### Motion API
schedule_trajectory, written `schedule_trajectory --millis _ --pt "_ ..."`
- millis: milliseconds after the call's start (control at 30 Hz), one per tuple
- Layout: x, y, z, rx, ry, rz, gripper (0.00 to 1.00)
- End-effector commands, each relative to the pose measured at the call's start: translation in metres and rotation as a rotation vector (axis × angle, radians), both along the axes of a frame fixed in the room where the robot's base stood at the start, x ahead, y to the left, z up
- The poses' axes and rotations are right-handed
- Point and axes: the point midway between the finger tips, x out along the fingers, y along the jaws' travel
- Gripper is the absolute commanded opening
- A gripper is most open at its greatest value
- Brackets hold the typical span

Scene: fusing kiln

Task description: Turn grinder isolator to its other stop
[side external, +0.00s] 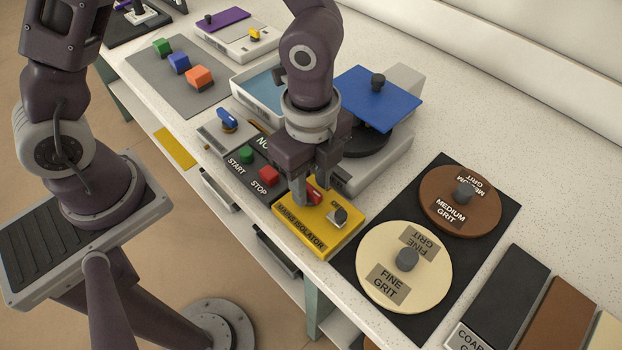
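The isolator is a yellow box (290,234) at the bench's front edge, lettered MAINS ISOLATOR, with a red rotary handle (314,196) on top. OFF lettering and a small grey fitting (338,216) are on its right part. My gripper (314,187) points down over the box, its fingers apart with the red handle between them. The fingers hide part of the handle, so its exact angle and whether both fingers touch it cannot be told.
Left of the box is a START/STOP panel with green (247,155) and red (269,174) buttons, then a blue-handled switch (227,119). Right are grit discs (405,285) on a black mat. Behind stands a machine with a blue plate (376,100). The back right bench is clear.

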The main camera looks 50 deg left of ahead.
Motion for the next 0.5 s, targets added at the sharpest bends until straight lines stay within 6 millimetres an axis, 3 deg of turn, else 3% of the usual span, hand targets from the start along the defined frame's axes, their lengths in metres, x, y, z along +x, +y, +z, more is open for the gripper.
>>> schedule_trajectory --millis 167,500 --pt "0.0 0.0 0.002 -0.001 -0.001 0.001 0.35" --pt "0.001 0.0 0.063 0.0 -0.003 0.003 0.35"
